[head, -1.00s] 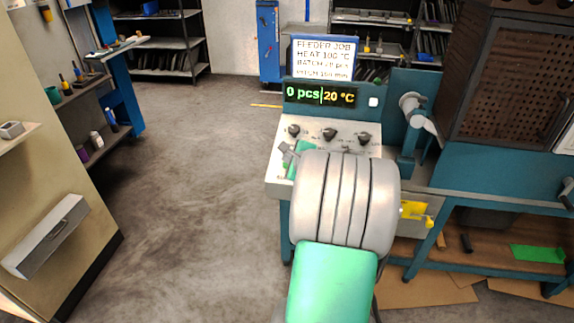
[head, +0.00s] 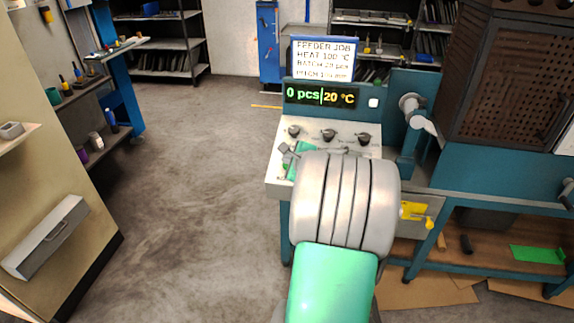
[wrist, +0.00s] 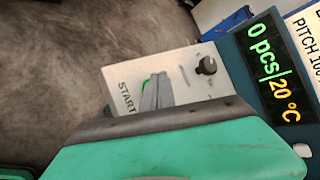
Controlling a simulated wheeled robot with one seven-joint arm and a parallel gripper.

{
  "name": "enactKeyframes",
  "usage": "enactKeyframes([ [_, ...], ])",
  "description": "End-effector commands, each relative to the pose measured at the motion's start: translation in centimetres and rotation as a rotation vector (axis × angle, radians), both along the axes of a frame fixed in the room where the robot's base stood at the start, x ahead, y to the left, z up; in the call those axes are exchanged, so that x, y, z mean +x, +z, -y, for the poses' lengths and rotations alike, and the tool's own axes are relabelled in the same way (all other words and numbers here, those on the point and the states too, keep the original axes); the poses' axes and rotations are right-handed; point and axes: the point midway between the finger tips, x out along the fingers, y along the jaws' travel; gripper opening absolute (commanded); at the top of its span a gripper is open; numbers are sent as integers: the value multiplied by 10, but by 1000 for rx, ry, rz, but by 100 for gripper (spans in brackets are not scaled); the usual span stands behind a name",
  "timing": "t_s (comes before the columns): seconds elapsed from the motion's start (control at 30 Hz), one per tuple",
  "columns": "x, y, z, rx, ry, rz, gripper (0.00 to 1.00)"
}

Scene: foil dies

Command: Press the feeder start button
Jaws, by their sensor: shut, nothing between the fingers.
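The green start button (wrist: 146,85) is on the light control panel (wrist: 118,74), beside the printed word START. In the wrist view my gripper (wrist: 157,92) is shut and empty, with its grey fingertips over the button's right side. Part of the button is hidden behind them. I cannot tell whether the fingertips touch it. In the head view a small bit of the button (head: 285,167) shows just below my gripper (head: 284,149), at the panel's left side. The display (head: 320,96) reads 0 pcs and 20 °C.
Dark knobs (head: 329,133) run along the panel's upper part; one knob (wrist: 206,65) shows near my fingers in the wrist view. A job sign (head: 324,60) stands above the display. A perforated brown cabinet (head: 512,85) is at the right. The floor at the left is open.

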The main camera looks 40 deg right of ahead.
Motion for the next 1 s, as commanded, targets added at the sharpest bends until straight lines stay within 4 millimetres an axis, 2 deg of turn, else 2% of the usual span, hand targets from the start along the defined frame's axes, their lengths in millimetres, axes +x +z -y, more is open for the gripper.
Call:
enactKeyframes([
  [0.6, 0, 0, 0, 0, 0, 0, 0],
  [1.0, 2, -8, 2, 0, 0, 0, 0],
])
